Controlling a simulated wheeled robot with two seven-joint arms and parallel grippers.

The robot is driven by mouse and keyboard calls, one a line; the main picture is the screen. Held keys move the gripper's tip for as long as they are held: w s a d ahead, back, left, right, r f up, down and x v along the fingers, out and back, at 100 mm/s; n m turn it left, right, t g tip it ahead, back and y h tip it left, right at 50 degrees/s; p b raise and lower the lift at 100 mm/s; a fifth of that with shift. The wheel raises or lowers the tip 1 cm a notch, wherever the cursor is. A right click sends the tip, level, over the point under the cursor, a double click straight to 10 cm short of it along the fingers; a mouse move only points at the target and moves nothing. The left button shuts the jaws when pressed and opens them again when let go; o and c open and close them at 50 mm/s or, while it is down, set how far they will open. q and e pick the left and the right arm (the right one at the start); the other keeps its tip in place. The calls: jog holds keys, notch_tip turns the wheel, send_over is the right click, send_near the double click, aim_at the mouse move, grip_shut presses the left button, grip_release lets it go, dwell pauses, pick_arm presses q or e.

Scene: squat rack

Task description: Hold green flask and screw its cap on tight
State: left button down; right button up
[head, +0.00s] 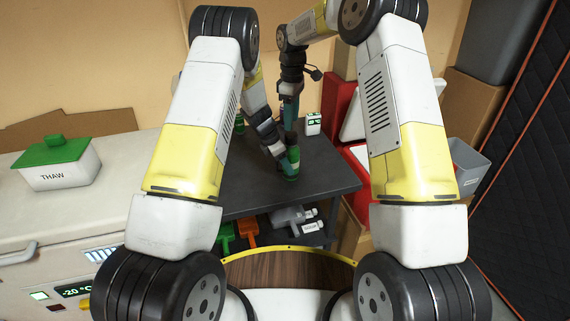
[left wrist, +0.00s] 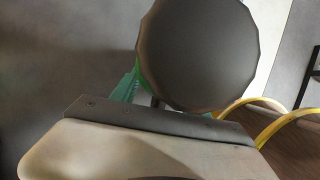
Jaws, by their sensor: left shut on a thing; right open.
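The green flask (head: 292,154) stands upright on the dark table, near its front right part. Its top is dark in the head view. In the left wrist view a large dark round top, probably the cap (left wrist: 197,55), hides most of the flask, with a little green at its edge. My left gripper (head: 284,159) is low and shut on the flask from the left. A teal finger of it shows in the left wrist view (left wrist: 124,88). My right gripper (head: 290,114) is open, pointing down just above the flask's top. Whether it touches the cap cannot be told.
A small white-and-green box (head: 313,124) stands on the table (head: 322,180) behind the flask. Another green item (head: 239,122) is partly hidden by my left arm. A white THAW box (head: 60,174) with green lid sits left. The table's front right is clear.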

dwell(0.3)
pick_arm(q)
jog(key=shift+c, duration=0.3)
grip_release()
jog(key=shift+o, duration=0.3)
